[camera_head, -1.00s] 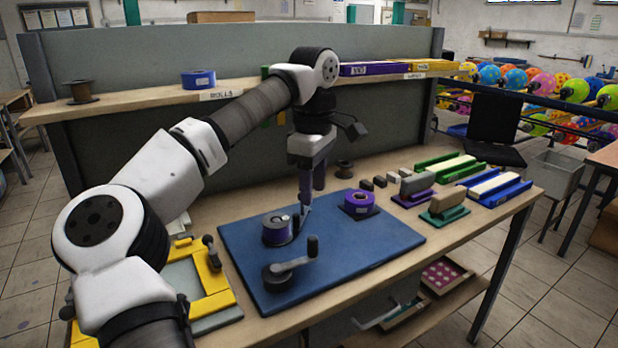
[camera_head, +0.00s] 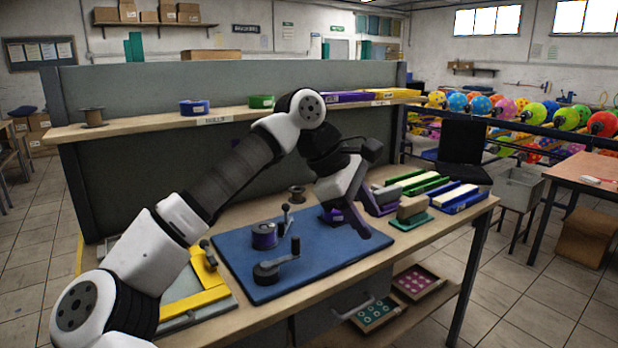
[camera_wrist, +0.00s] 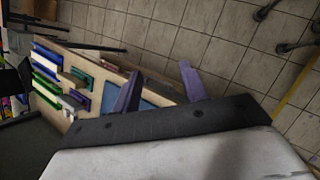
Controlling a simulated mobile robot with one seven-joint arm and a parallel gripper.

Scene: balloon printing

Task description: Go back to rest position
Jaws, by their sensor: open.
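My gripper (camera_head: 358,222) is open and hangs over the right part of the blue mat (camera_head: 300,282) on the workbench. In the wrist view, its two purple-grey fingers (camera_wrist: 158,82) stand apart with nothing between them. The arm reaches across from the lower left.
Green, blue and purple blocks lie at the bench's right end, including a blue tray (camera_head: 466,203). A shelf (camera_head: 160,127) with rolls runs behind. A yellow frame (camera_head: 196,300) lies at left. Floor at the right front is free.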

